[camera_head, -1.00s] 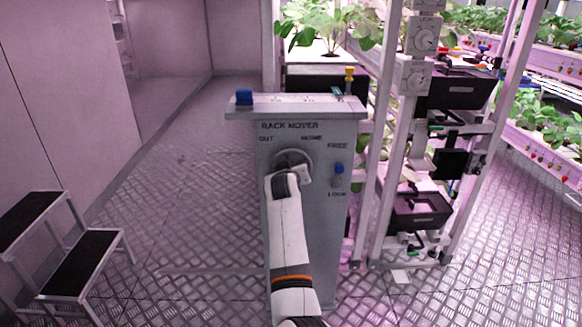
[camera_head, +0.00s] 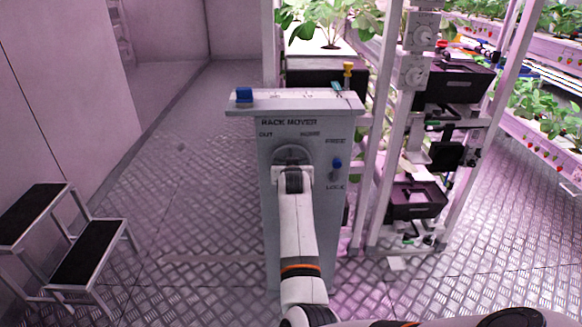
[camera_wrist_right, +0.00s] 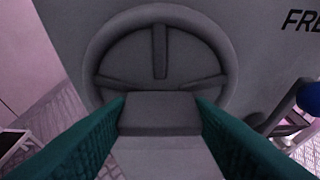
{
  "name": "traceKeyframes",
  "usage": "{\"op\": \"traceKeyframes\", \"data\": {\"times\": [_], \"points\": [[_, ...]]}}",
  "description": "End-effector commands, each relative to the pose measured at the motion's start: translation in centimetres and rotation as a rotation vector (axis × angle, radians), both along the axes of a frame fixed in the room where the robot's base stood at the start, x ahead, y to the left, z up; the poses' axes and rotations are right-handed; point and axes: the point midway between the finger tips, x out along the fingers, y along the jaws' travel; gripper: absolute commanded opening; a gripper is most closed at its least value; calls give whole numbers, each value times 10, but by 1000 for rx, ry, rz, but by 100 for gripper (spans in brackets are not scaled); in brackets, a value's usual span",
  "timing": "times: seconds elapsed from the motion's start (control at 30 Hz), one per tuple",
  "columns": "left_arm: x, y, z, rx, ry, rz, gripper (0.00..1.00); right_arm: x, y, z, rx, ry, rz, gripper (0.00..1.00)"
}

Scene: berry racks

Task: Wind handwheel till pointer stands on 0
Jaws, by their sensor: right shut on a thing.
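The grey handwheel (camera_head: 293,152) is on the front of the grey rack mover box (camera_head: 300,225), partly hidden by my right wrist. My right gripper (camera_head: 293,172) is at the wheel's lower edge. In the right wrist view the spoked handwheel (camera_wrist_right: 160,50) fills the middle, and the green fingers of my right gripper (camera_wrist_right: 160,108) are shut on its grey handle (camera_wrist_right: 160,113), at the bottom of the wheel. A scale strip (camera_head: 290,97) runs along the box top; its marks and the pointer are too small to read. My left gripper is not in view.
A blue-knobbed lever (camera_head: 337,163) sits between FREE and LOCK, right of the wheel. A blue block (camera_head: 243,95) is on the box top's left end. Plant racks (camera_head: 405,170) stand close on the right. A step stool (camera_head: 85,258) stands left; the floor between is clear.

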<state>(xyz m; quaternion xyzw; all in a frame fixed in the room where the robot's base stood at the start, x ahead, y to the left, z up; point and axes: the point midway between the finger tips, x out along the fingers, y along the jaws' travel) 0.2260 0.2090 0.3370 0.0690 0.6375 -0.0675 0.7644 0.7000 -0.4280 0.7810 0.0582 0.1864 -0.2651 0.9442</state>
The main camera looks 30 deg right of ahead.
Motion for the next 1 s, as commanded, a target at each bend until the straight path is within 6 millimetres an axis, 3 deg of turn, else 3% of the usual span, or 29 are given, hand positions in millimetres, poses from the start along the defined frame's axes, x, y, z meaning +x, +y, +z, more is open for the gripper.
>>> {"op": "traceKeyframes", "data": {"times": [0.33, 0.37, 0.47, 0.77, 0.9, 1.0], "points": [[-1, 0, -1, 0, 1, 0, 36, 0, 0, -1, 7, -3, -1, 25], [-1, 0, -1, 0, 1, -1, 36, 0, 0, -1, 7, -3, -1, 52], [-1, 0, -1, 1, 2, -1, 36, 0, 0, 0, 6, -2, 0, 69], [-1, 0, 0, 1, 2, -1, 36, 0, 0, 2, 3, -3, -1, 69], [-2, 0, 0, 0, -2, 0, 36, 1, 0, 17, 2, -6, -1, 69], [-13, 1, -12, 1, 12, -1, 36, 1, 0, 35, 3, -6, 0, 69]]}}
